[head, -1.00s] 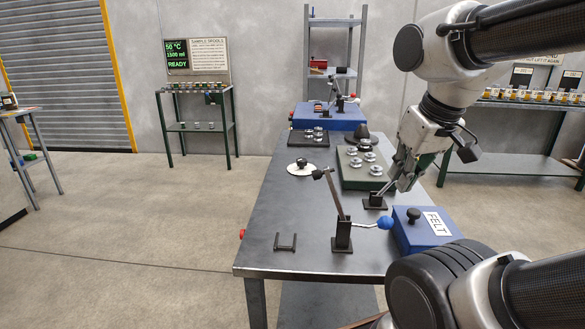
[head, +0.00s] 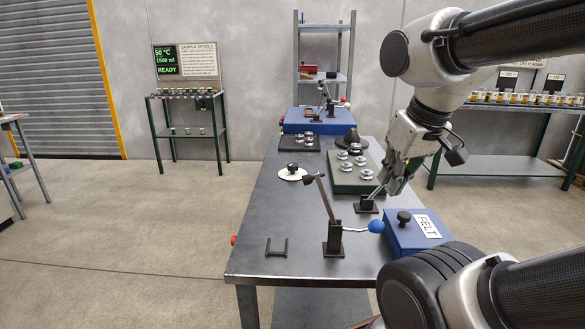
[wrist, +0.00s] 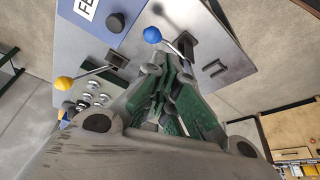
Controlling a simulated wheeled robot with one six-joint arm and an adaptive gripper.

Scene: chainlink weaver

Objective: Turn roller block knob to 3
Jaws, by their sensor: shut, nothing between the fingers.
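A black knob (head: 292,167) sits on a round white dial plate (head: 289,177) on the grey table, at its left side. Its marks are too small to read. A green block (head: 357,184) with several silver rollers stands to the right of it. A smaller dark block with rollers (head: 307,143) lies farther back. I cannot tell which block the knob belongs to. My gripper (head: 379,193) is shut and empty, pointing down over the right side of the table, near a small black stand (head: 367,204). In the wrist view my gripper (wrist: 170,75) shows its green fingers close together.
A lever with a blue ball (head: 376,226) stands near the table's front. A blue FELT box (head: 403,238) with a black knob is at the front right. A small black bracket (head: 277,248) lies front left. The wrist view shows a yellow-ball lever (wrist: 64,83).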

